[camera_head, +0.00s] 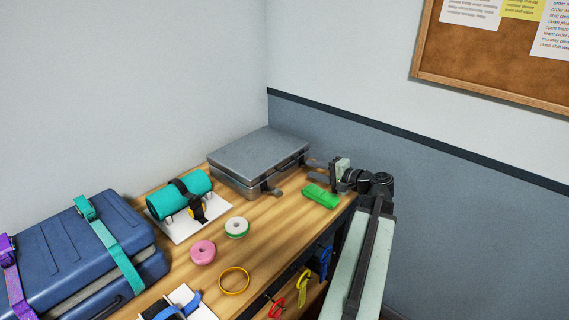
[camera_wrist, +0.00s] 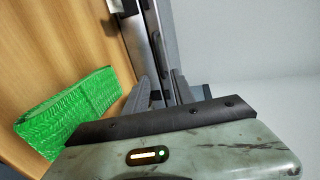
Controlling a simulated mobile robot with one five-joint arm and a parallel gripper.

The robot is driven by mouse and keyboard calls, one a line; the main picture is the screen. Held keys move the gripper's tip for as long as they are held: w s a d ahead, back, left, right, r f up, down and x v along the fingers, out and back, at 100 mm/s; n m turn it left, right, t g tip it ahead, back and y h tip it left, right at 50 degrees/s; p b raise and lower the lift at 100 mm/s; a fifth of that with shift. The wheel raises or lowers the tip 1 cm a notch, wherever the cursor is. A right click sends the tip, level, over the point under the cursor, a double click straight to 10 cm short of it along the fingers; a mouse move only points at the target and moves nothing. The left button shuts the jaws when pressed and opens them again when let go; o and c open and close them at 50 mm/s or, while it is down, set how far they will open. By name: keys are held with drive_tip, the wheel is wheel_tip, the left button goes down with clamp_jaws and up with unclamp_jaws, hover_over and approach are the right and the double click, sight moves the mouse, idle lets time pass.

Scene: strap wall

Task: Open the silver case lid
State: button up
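The silver case (camera_head: 258,152) lies flat at the back of the wooden table, its lid down. Latches show on its front side, one near the left front and one near the right corner. My gripper (camera_head: 312,170) is at the right end of the case, its two fingers apart and pointing at it. In the wrist view my gripper (camera_wrist: 162,80) has its fingers close to the edge of the silver case (camera_wrist: 162,35), with nothing seen between them. I cannot tell whether they touch the case.
A green folded strap (camera_head: 320,196) lies below my gripper. A teal roll (camera_head: 180,195) on a white board, a blue suitcase (camera_head: 85,250), pink tape (camera_head: 203,252) and white-green tape (camera_head: 237,227) are to the left. Walls stand behind the case.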

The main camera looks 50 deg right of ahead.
sight(293, 164)
drive_tip(key=b+x, duration=0.1)
drive_tip(key=x, duration=0.7)
drive_tip(key=shift+w+a+b, duration=0.1)
drive_tip(key=shift+a+b, duration=0.05)
drive_tip(key=shift+b, duration=0.15)
clamp_jaws()
idle(1.0)
